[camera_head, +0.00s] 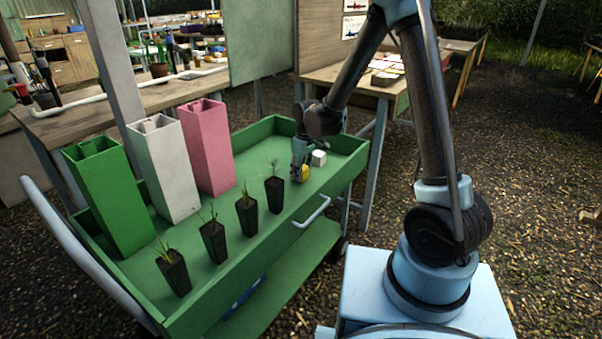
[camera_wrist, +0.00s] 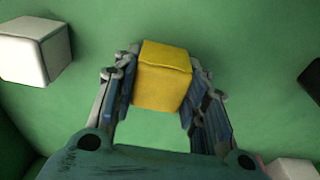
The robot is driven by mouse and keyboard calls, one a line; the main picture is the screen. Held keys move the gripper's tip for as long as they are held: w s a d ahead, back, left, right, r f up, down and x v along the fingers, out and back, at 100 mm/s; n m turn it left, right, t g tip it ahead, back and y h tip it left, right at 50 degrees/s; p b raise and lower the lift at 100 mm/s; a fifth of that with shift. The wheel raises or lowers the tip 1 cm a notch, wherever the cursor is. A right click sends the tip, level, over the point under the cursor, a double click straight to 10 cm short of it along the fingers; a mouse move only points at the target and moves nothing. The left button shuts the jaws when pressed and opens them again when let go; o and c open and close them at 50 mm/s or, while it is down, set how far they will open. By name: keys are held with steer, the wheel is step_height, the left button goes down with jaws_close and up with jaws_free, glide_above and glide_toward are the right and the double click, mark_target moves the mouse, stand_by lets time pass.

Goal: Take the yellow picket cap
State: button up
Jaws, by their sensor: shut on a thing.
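The yellow picket cap (camera_wrist: 162,78) is a small yellow block between the two fingers of my gripper (camera_wrist: 160,85) in the wrist view. The fingers press on its left and right sides. In the head view the yellow cap (camera_head: 304,173) shows low at the fingertips of my gripper (camera_head: 300,170), over the right part of the green cart (camera_head: 345,165). I cannot tell whether the cap still touches the cart's bed.
A white block (camera_head: 319,158) stands just right of my gripper. Several black pots with seedlings (camera_head: 274,194) line the cart's near side. Tall pink (camera_head: 207,148), white (camera_head: 163,170) and green (camera_head: 110,197) boxes stand at its left. Raised rims edge the cart.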

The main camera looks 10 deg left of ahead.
step_height(320, 180, up, 13)
stand_by(0.9)
steer(key=shift+f, duration=0.1)
